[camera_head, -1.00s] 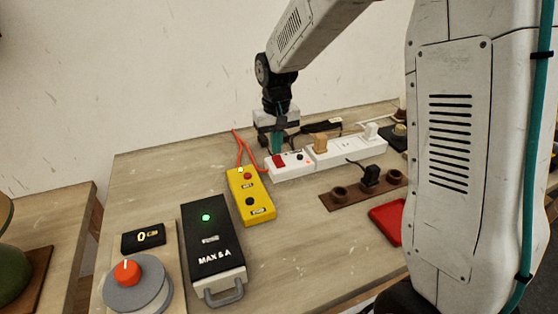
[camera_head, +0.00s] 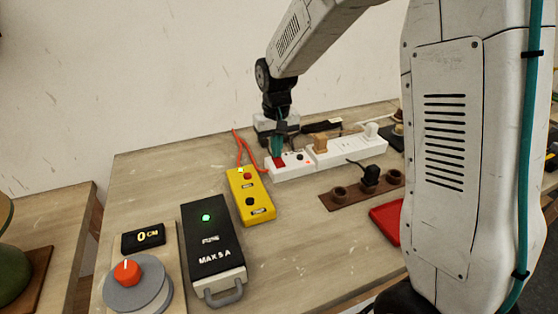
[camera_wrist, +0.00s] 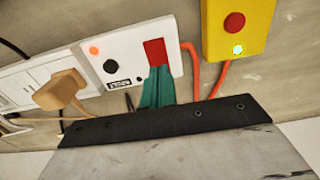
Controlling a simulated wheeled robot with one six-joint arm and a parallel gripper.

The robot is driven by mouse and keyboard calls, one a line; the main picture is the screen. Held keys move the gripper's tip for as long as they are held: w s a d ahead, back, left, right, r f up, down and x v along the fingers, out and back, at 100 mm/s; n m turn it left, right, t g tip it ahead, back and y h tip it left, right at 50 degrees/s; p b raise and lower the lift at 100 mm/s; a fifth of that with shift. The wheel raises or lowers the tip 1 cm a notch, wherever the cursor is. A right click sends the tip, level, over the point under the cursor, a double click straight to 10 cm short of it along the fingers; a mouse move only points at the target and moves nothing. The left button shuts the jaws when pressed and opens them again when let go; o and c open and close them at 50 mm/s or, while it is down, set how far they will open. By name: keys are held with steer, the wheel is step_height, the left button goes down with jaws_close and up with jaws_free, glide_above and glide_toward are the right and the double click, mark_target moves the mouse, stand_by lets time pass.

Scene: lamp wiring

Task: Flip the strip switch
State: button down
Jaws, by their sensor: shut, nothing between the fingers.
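The white power strip (camera_head: 345,154) lies along the back of the table. Its red switch (camera_head: 280,162) is at the left end, and it also shows in the wrist view (camera_wrist: 155,52). My gripper (camera_head: 276,152) is shut and empty, pointing down over the switch. In the wrist view its teal fingertips (camera_wrist: 157,72) overlap the lower edge of the red switch. I cannot tell for certain whether they touch it. An orange-red light (camera_wrist: 94,51) shows on the strip beside a black button (camera_wrist: 111,66).
A yellow box (camera_head: 250,196) with red and black buttons stands left of the strip, joined by a red cable (camera_head: 238,150). A tan plug (camera_head: 320,143) sits in the strip.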

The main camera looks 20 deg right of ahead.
mark_target(282, 166)
steer(key=shift+f, duration=0.3)
steer(key=shift+r, duration=3.55)
steer(key=s, duration=0.1)
steer(key=s+f+g, duration=0.1)
steer(key=s, duration=0.1)
steer(key=shift+s+d, duration=0.1)
steer(key=shift+s, duration=0.15)
steer(key=s+d+r, duration=0.1)
steer(key=s+r, duration=0.2)
steer(key=s, duration=0.6)
steer(key=s+d+r+t, duration=0.1)
steer(key=s+r, duration=0.1)
steer(key=s, duration=0.8)
steer(key=s+d+r+t, duration=0.1)
steer(key=s+r, duration=0.2)
steer(key=s, duration=0.6)
steer(key=shift+s+r, duration=0.25)
steer(key=shift+r, duration=0.05)
